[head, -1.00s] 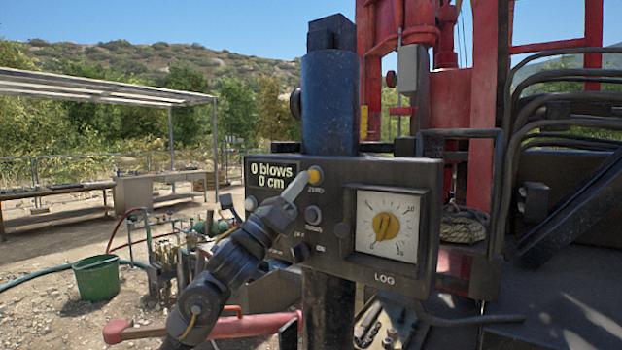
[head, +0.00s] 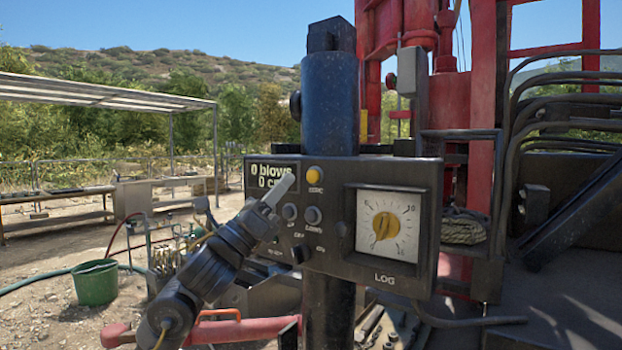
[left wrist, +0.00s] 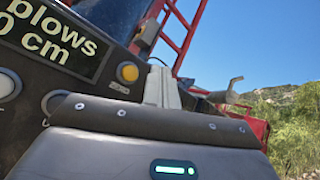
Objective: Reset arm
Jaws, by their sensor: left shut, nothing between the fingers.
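My left gripper (head: 279,189) is shut and empty, its pale fingers pointing up and right in front of the control panel (head: 350,262). Its tips overlap the lower right of the display (head: 262,172), which reads "0 blows" and a partly covered cm line. The yellow button (head: 314,175) is to the right of the fingertips, with a visible gap. In the left wrist view the shut fingers (left wrist: 162,88) stand right of the yellow button (left wrist: 128,72), and the display there reads "blows 0 cm". My right gripper is not in view.
Red machinery and black hoses fill the right. A green bucket (head: 96,283) stands on the ground at left.

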